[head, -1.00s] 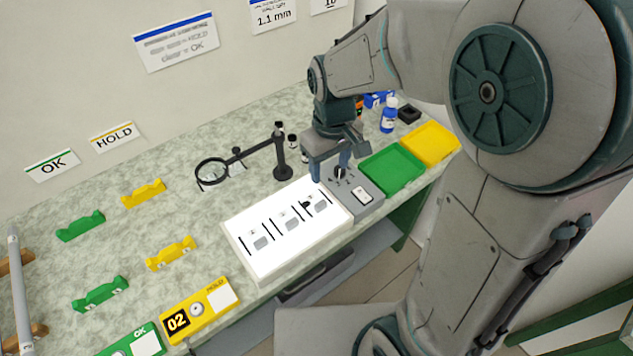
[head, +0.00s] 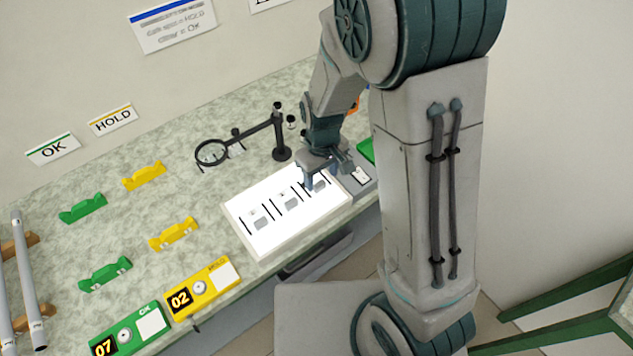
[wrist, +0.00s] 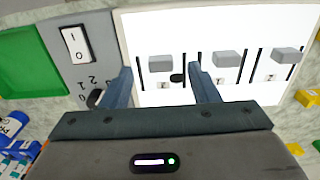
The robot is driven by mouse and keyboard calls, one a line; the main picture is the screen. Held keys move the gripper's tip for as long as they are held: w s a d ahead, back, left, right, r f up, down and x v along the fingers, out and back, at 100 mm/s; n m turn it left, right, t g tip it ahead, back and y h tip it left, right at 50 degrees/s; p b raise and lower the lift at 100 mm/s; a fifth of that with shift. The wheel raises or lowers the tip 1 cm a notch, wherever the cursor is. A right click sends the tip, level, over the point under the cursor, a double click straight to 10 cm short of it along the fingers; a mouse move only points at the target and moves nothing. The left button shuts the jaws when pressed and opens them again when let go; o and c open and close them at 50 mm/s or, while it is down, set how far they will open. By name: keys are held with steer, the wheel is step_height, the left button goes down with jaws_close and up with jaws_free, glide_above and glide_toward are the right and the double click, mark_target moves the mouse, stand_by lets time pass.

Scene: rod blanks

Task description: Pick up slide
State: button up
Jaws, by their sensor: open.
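A white panel (head: 262,242) lies on the bench, with three small grey pieces in a row between black lines. The grey piece nearest my gripper (wrist: 160,63) shows in the wrist view; the middle piece (wrist: 225,58) and the far piece (wrist: 287,54) lie to its right. I cannot tell for sure which is the slide. A small black round thing (wrist: 177,78) lies close to the nearest piece. My gripper (head: 318,180) is over the panel's right end, jaws apart and empty. In the wrist view the nearest piece appears between the fingers; the height gap is unclear.
A grey control box (wrist: 82,60) with a rocker switch and dial adjoins the panel, with a green tray (wrist: 28,62) beyond. A magnifier stand (head: 281,150) rises behind the panel. Yellow (head: 203,290) and green (head: 130,335) counters stand at front left.

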mark_target(321, 185)
steer(key=shift+f, duration=1.55)
steer(key=c, duration=1.1)
steer(key=shift+o, duration=0.2)
steer(key=shift+w+r, duration=0.1)
steer(key=shift+r, duration=0.1)
